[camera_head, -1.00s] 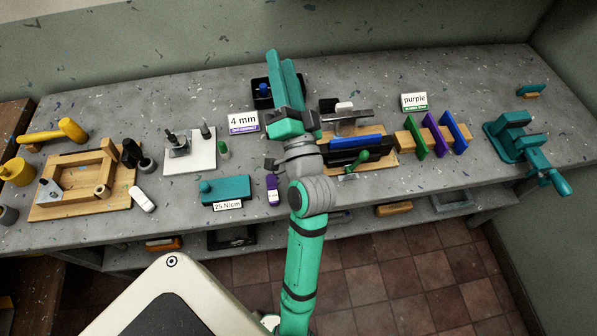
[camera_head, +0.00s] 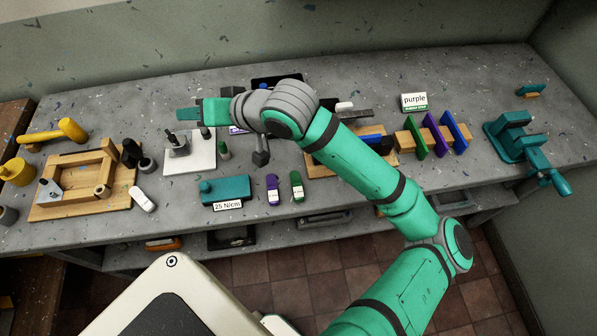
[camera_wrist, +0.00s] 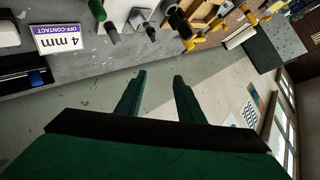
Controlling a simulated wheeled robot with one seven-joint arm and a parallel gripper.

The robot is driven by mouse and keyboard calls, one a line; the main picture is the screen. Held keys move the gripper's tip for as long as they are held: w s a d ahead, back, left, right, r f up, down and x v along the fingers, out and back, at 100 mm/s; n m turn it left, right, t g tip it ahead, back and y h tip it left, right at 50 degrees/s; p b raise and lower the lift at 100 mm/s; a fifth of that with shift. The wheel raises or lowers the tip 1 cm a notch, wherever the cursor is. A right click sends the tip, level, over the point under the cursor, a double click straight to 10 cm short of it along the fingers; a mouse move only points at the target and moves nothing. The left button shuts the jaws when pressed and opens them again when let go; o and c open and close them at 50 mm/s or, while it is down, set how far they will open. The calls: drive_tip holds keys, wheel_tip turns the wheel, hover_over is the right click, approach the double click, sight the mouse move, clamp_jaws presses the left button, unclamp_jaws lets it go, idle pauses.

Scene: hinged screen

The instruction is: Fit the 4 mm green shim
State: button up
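My gripper (camera_head: 188,114) is at the left end of my arm, pointing left above the bench near the white block. In the wrist view its two fingers (camera_wrist: 160,78) stand apart with nothing between them. The "4 mm off-contact" card (camera_wrist: 62,40) shows at upper left there; in the head view my arm covers most of it. A dark tray (camera_wrist: 28,84) with a blue item lies beside the card. The wooden board (camera_head: 316,169) with the dark hinged fixture is largely hidden behind my arm. I cannot tell which green object is the 4 mm shim.
Green, purple and blue plates stand in a wooden rack (camera_head: 405,140) at right, by the "purple" card (camera_head: 414,102). A teal vise (camera_head: 512,135) is further right. The white block (camera_head: 190,158), a teal torque tool (camera_head: 225,189) and purple and green labelled bottles (camera_head: 297,187) stand near the front.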

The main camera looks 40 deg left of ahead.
drive_tip(key=w+d+f+t+h, duration=0.1)
drive_tip(key=w+d+f+h, duration=0.1)
drive_tip(key=d+f+h, duration=0.5)
drive_tip(key=m+t+h, duration=0.2)
drive_tip(key=h, duration=0.3)
hover_over(298, 192)
wheel_tip(298, 192, down, 4)
drive_tip(key=shift+d+f, duration=0.1)
drive_tip(key=shift+f, duration=0.1)
drive_tip(key=shift+m, duration=0.3)
wheel_tip(298, 192, down, 7)
drive_tip(key=shift+f, duration=0.45)
drive_tip(key=shift+c, duration=0.9)
clamp_jaws()
drive_tip(key=shift+r, duration=2.6)
